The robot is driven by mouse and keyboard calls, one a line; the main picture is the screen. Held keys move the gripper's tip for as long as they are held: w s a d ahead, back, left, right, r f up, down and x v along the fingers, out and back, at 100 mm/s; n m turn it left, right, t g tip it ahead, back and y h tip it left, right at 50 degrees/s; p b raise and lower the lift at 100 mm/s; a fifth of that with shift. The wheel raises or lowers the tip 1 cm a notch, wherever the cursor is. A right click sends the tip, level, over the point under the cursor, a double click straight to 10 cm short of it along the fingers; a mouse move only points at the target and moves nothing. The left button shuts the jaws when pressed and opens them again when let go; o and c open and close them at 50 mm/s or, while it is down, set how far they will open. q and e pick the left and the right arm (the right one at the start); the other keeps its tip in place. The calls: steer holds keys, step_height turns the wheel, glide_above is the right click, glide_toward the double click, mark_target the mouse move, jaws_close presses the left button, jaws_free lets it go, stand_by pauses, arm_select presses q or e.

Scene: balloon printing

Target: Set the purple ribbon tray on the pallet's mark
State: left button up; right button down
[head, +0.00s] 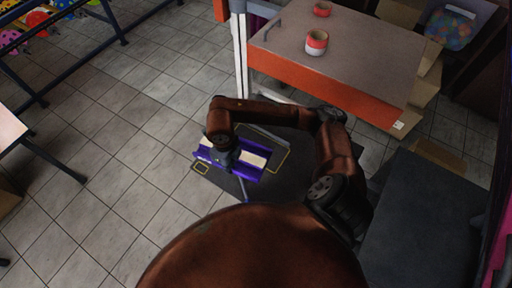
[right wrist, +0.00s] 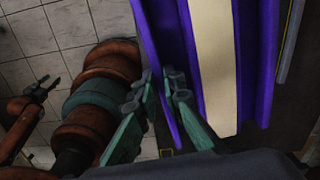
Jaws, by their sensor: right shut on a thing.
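The purple ribbon tray (head: 249,173) is a long purple trough with a pale cream strip along its middle. In the head view it lies over the dark pallet (head: 228,184), and I cannot tell whether it touches it. My right gripper (head: 228,158) is shut on the tray's side wall near its left part; its fingers (right wrist: 165,90) close on the purple edge in the right wrist view. Yellow mark lines (head: 285,160) show beyond the tray's right end, and a small yellow square (head: 201,168) shows by its left end. The tray hides what lies between.
A grey-topped orange table (head: 345,65) with red-and-white tape rolls (head: 316,42) stands behind the pallet. A dark grey surface (head: 425,215) is at the right. A white post (head: 240,55) rises behind.

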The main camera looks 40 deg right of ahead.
mark_target(245, 155)
steer(key=shift+d+f+m, duration=0.15)
steer(key=shift+m, duration=0.65)
steer(key=d+f, duration=0.1)
steer(key=d, duration=0.2)
steer(key=w+d+f+p, duration=0.1)
steer(key=d, duration=0.1)
steer(key=d+f, duration=0.1)
steer(key=d, duration=0.2)
steer(key=shift+w+d+f, duration=0.3)
steer(key=shift+w+f, duration=0.1)
steer(key=d+f, duration=0.2)
steer(key=w+d+f, duration=0.1)
steer(key=f, duration=0.1)
steer(key=shift+d+f+p, duration=0.35)
steer(key=shift+w+d+f, duration=0.15)
steer(key=shift+d+f, duration=0.15)
steer(key=shift+f, duration=0.1)
steer(key=f, duration=0.3)
steer(key=shift+d+f+p, duration=0.25)
steer(key=shift+f+p, duration=0.05)
steer(key=shift+p, duration=0.1)
steer(key=shift+f, duration=0.1)
steer(key=c, duration=2.4)
jaws_free()
steer(key=o, duration=0.4)
steer(key=shift+c, duration=0.2)
